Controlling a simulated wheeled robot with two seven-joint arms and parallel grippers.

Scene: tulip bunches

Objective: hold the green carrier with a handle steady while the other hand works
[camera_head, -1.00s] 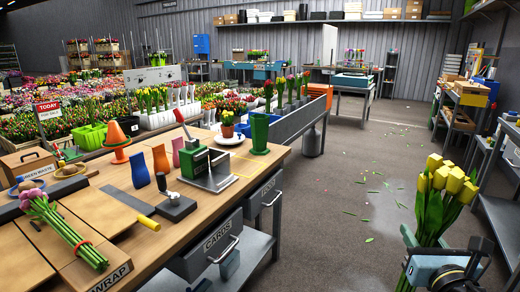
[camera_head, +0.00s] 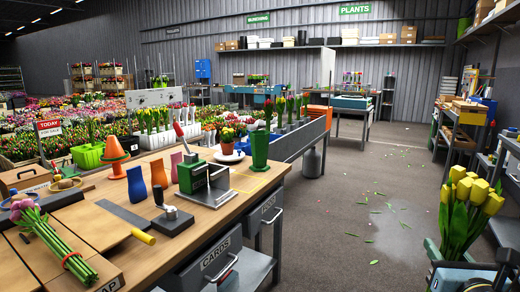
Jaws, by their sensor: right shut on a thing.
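My right gripper (camera_head: 472,277) is at the bottom right, cut off by the lower edge. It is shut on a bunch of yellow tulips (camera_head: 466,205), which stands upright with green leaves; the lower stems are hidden. A bright green container (camera_head: 88,156) stands beyond the workbench at the left, apart from my right gripper. I cannot make out a handle on it, so I cannot tell if it is the green carrier. My left gripper is not in view.
The wooden workbench (camera_head: 185,213) holds a pink tulip bunch (camera_head: 50,240), an orange cone (camera_head: 114,152), a green-and-grey device (camera_head: 204,177) and a dark green vase (camera_head: 260,150). Open floor (camera_head: 360,190) with scattered leaves lies right of it. Shelving (camera_head: 462,130) stands at the right.

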